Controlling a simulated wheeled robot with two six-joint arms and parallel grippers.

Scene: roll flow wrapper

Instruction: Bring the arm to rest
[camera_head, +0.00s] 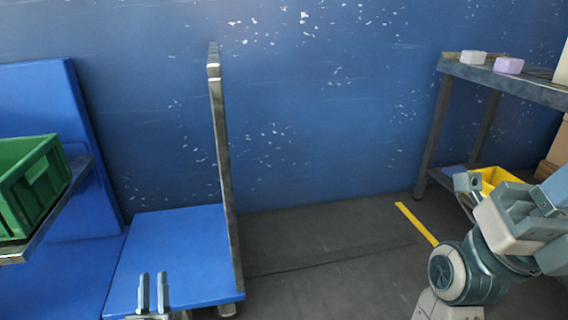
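My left gripper (153,280) is at the bottom left. Its two upright grey fingers stand a little apart with only blue surface showing between them, so it is open and empty. It appears in front of the blue deck of a cart. My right arm (505,245) is bent at the lower right, in front of a metal table. A small grey end part of it (466,183) points up and left near a yellow bin. Whether its fingers are open or shut does not show.
A flat blue cart (180,245) with a tall metal handle stands left of centre. A green crate (30,185) sits on a shelf at far left. The metal table (520,85) holds a white block (473,57) and a purple block (508,65). A yellow bin (493,177) is below. The middle floor is clear.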

